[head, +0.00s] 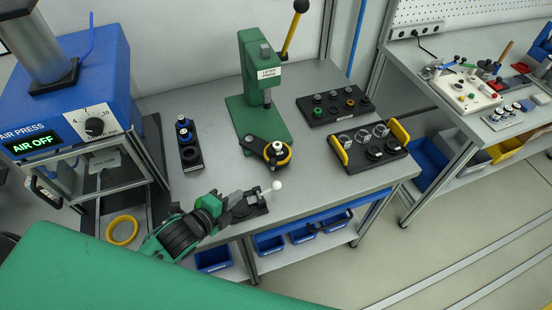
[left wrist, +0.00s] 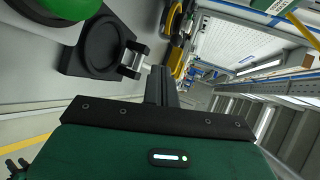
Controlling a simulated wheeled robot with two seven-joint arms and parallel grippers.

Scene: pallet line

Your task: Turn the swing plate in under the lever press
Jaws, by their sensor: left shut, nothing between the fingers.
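The green lever press (head: 252,75) stands on the bench, with its yellow lever (head: 291,35) raised. The dark swing plate (head: 252,142) juts out at the press's front; its yellow-ringed end (head: 278,153) stands in front of the ram and bears a part with a pale top. My left gripper (head: 238,197) is shut and empty near the bench's front edge, left of and in front of the swing plate. It is at a dark fixture (head: 258,208) with a white ball knob (head: 276,185); contact cannot be told. In the left wrist view its fingers (left wrist: 160,80) show together. My right gripper is not in view.
A black tray with rings and yellow handles (head: 399,129) and a black block of small parts (head: 335,106) stand right of the press. A narrow black holder (head: 190,160) stands left of it. The blue air press (head: 95,80) is at far left.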

